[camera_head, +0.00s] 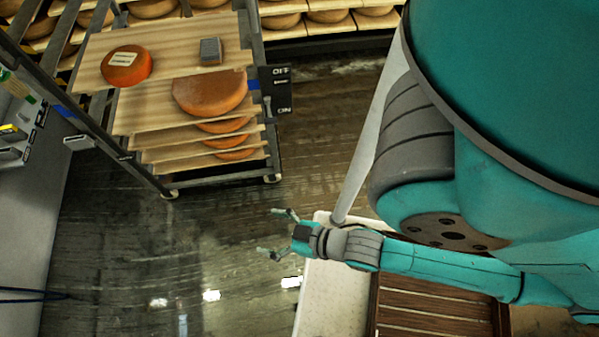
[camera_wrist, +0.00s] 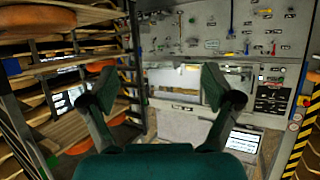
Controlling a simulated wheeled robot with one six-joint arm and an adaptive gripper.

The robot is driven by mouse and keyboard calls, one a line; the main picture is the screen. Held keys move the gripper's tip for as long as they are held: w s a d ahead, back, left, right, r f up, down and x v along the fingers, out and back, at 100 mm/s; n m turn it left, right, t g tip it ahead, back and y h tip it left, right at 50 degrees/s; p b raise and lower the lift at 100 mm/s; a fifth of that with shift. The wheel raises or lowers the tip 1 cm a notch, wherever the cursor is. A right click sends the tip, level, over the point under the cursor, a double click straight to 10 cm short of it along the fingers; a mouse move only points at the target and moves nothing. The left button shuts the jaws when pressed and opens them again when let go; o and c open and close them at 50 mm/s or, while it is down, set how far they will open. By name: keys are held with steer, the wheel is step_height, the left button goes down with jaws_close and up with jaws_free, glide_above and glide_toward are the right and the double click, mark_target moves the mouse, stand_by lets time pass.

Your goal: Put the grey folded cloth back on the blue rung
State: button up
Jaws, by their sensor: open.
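A small grey block-like item (camera_head: 211,50), which looks like the folded cloth, lies on the top wooden board of the rack, right of an orange cheese wheel. Blue marks show on the rack at a lower level, one on the left post (camera_head: 63,111) and one on the right (camera_head: 253,84). They seem to mark the blue rung, whose length is hidden by boards. My gripper (camera_head: 272,232) is open and empty over the floor, below and right of the rack, apart from it. Its two spread fingers also show in the wrist view (camera_wrist: 156,88); I cannot make out the cloth there.
The labelled orange cheese wheel (camera_head: 126,66) shares the top board (camera_head: 165,45). A larger wheel (camera_head: 210,92) sits on the board below. A black OFF/ON sign (camera_head: 275,90) hangs at the rack's right side. The wet floor (camera_head: 130,250) is clear. A tool wall (camera_wrist: 220,35) faces the wrist.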

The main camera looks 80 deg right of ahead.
steer(key=s+a+r+n+t+y, duration=0.1)
steer(key=s+a+r, duration=0.1)
steer(key=s+r, duration=0.5)
steer(key=shift+r+n, duration=0.3)
steer(key=shift+r, duration=0.6)
